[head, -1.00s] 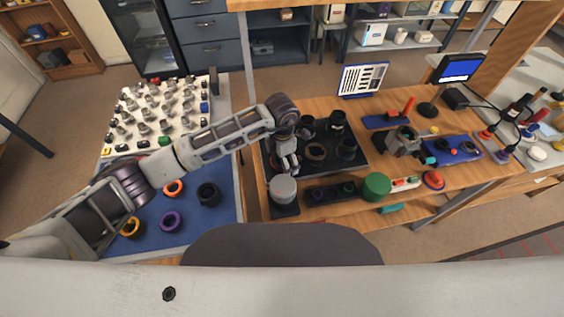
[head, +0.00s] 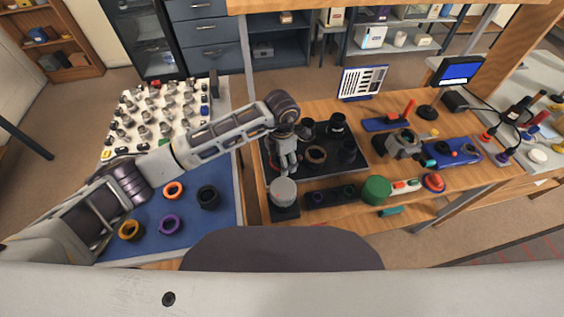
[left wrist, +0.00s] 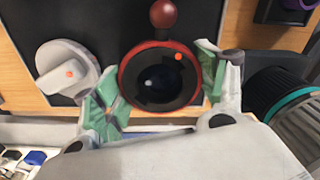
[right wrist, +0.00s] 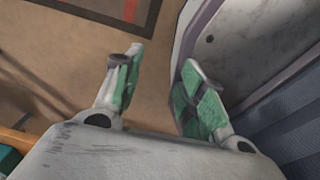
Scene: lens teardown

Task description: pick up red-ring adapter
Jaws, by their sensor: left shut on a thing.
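The red-ring adapter (left wrist: 124,80) is a dark round piece with a red rim and a glassy dark centre. In the left wrist view it sits between the green-padded fingers of my left gripper (left wrist: 158,90), which is shut on it. In the head view my left gripper (head: 287,168) points down over the left part of the black tray (head: 330,174), and the arm and fingers mostly hide the adapter. My right gripper (right wrist: 155,88) is open and empty above the floor. It is not visible in the head view.
A pale grey knob (left wrist: 62,72) stands close beside the adapter, and a red ball (left wrist: 163,14) is just beyond it. A teal-banded cylinder (left wrist: 290,105) is at right. Dark rings and lens parts (head: 316,155) share the tray.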

